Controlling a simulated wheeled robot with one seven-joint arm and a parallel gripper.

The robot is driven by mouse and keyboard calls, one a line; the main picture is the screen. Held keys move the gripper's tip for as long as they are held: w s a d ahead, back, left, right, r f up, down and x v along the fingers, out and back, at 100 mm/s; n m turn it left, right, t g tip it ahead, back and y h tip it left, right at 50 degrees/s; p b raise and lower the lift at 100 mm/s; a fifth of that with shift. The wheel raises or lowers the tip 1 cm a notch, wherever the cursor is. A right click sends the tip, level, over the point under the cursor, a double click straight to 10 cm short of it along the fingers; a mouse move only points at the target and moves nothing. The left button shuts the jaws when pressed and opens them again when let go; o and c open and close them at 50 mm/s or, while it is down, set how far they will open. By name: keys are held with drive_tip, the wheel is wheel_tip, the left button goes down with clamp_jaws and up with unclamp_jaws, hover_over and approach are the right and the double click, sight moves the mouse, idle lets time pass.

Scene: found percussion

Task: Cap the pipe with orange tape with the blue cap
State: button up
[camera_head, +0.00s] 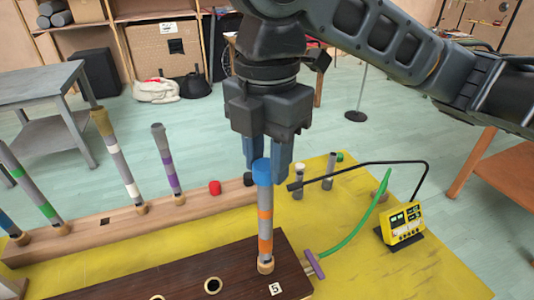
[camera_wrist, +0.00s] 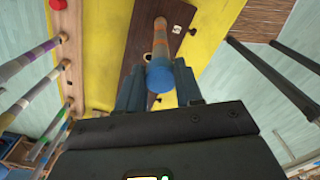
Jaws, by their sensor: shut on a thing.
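The grey pipe with orange tape (camera_head: 265,232) stands upright in the dark brown wooden base (camera_head: 185,272), by a tag marked 5. The blue cap (camera_head: 262,172) is at the pipe's top end, in line with it; I cannot tell how far down it sits. My gripper (camera_head: 266,168) is right above and behind the cap, pointing down, with its fingers shut on the cap. In the wrist view the cap (camera_wrist: 160,74) lies between the two fingertips, and the pipe with orange tape (camera_wrist: 160,42) runs away below it.
A red cap (camera_head: 215,187) and a black cap (camera_head: 249,179) sit on the wooden rail behind. Taped pipes (camera_head: 168,160) stand on the left. A yellow meter (camera_head: 402,222) with a black curved arm, a green tube (camera_head: 373,212) and a purple piece (camera_head: 314,264) are on the right.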

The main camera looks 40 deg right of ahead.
sight(266, 163)
drive_tip(key=shift+f+b, duration=0.4)
drive_tip(key=shift+f, duration=0.25)
drive_tip(key=o, duration=1.1)
drive_tip(key=shift+r, duration=0.15)
wheel_tip(266, 163, up, 8)
drive_tip(key=shift+f, duration=0.15)
